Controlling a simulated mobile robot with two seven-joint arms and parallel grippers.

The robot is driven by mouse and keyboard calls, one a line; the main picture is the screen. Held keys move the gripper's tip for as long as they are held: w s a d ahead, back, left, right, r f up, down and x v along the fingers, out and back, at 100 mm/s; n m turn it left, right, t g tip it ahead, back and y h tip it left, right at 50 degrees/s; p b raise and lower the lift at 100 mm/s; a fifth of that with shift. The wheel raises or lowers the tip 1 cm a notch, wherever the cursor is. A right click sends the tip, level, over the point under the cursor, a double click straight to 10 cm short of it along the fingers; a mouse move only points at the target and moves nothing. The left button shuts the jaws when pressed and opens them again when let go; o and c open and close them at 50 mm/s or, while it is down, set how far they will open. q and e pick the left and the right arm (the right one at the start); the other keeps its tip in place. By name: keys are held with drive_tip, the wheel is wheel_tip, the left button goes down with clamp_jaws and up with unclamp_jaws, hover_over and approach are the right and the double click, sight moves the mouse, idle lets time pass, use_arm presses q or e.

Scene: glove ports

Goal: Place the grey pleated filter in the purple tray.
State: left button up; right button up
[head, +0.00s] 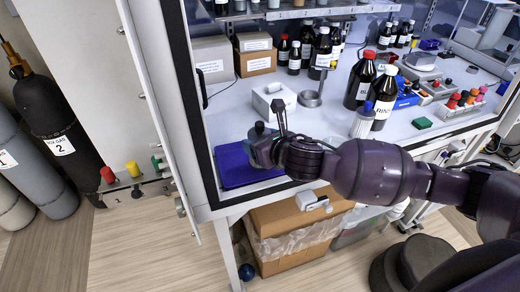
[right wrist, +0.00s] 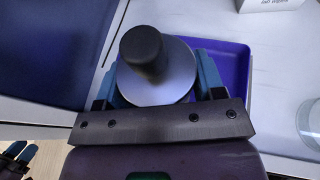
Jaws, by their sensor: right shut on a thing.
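The purple tray (head: 232,172) lies at the front left of the white worktop in the head view. In the right wrist view its rim (right wrist: 247,75) shows behind and to the right of the held piece. My right gripper (head: 262,147) is over the tray's right part, shut on a grey round piece with a dark knob on top. I take this piece (right wrist: 187,82) for the grey pleated filter; its pleats are not visible. Blue fingers flank it. I cannot tell the gap between it and the tray. A dark shape at the right wrist view's lower left may be my left gripper (right wrist: 14,158).
A white box (head: 274,101) and a grey round stand (head: 310,98) are behind the tray. A white-and-blue bottle (head: 362,121) and dark bottles (head: 384,92) stand to the right. The hood's frame edge (head: 201,130) runs close left of the tray.

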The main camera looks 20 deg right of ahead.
drive_tip(key=shift+f, duration=1.45)
drive_tip(key=shift+f, duration=0.15)
drive_tip(key=o, duration=1)
drive_tip(key=v, duration=1.2)
drive_tip(key=shift+b, duration=0.3)
drive_tip(key=shift+a, duration=0.15)
